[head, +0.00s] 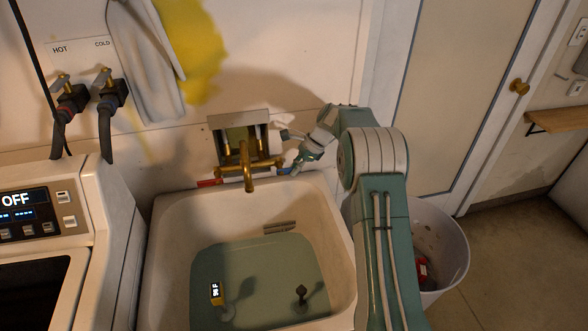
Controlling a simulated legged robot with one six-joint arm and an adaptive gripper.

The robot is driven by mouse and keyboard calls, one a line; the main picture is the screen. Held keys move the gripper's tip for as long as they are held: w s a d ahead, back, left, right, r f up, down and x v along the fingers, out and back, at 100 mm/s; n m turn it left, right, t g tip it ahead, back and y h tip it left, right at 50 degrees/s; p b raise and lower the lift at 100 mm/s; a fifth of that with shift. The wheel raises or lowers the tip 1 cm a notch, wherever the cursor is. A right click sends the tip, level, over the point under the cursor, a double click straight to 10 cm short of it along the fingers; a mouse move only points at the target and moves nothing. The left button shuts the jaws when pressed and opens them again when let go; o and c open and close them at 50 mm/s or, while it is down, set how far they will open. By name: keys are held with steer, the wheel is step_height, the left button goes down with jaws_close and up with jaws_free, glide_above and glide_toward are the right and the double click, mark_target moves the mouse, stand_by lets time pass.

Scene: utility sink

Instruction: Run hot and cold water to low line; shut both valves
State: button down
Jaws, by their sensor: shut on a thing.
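The brass faucet (248,170) is mounted on the wall above the utility sink (170,215). Its red-handled valve (208,183) is on the left. Its blue-handled valve (284,171) is on the right, partly hidden by my gripper (295,164). My gripper is shut on the blue handle. Greenish water (262,260) stands in the basin, below grey marks (280,228) on the back wall. I cannot make out a stream from the spout. A yellow thermometer (215,293) with a small lit display and a dark knob-like piece (301,292) show in the water.
A washing machine (40,215) with an OFF display stands at left, below hot and cold hose valves (90,95). A grey cloth (148,65) hangs on the wall. A white bin (440,245) stands right of the sink, before a door (455,90). Floor at right is clear.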

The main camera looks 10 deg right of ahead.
steer(key=c, duration=0.7)
jaws_free()
steer(key=shift+w+d+f, duration=0.1)
steer(key=shift+w+f, duration=0.05)
steer(key=v, duration=1.2)
